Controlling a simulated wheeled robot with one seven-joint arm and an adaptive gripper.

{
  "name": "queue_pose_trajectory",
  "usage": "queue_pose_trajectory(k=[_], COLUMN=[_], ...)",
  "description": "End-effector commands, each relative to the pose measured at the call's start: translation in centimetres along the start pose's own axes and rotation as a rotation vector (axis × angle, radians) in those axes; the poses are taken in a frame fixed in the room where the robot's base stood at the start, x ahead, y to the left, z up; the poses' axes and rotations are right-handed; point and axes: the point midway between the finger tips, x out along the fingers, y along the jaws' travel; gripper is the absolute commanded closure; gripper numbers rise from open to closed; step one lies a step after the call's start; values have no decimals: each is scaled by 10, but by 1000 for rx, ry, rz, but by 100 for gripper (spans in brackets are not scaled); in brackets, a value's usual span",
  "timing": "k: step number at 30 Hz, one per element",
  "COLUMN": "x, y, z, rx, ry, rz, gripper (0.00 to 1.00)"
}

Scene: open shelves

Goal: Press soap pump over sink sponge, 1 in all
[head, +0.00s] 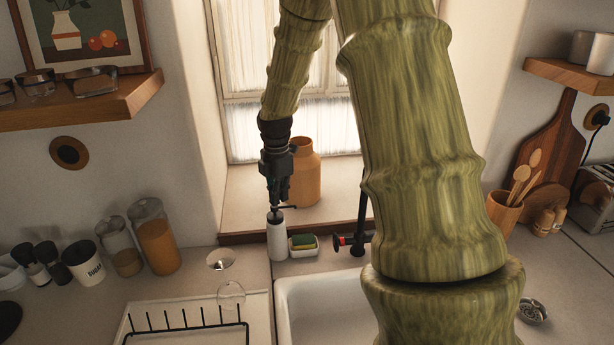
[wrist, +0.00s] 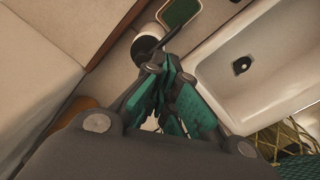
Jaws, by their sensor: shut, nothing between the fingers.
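A white soap bottle (head: 277,240) with a dark pump head (head: 276,214) stands upright on the counter behind the sink. My gripper (head: 275,204) is shut and points down right above the pump head; whether it touches is hard to tell. In the wrist view my gripper's teal-padded fingers (wrist: 165,85) are together, close to the pump head (wrist: 148,45), with the white bottle (wrist: 144,50) below. The sponge (head: 303,241), green on yellow, sits in a small white dish just right of the bottle. The sponge also shows in the wrist view (wrist: 180,10).
The white sink (head: 310,310) lies in front, with a dark faucet (head: 357,240) right of the sponge. An orange-tan jar (head: 305,175) stands on the window ledge behind my gripper. A dish rack (head: 190,325) and several jars stand to the left.

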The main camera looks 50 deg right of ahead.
Motion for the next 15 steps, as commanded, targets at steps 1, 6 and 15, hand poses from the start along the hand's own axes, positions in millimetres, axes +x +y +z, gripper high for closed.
queue_pose_trajectory(k=[1,6,15], x=[5,13,17], y=[4,8,2], z=[-1,-1,1], rx=[-2,0,1], ry=[-1,-2,-1], rz=[-5,-9,-3], gripper=[100,100,100])
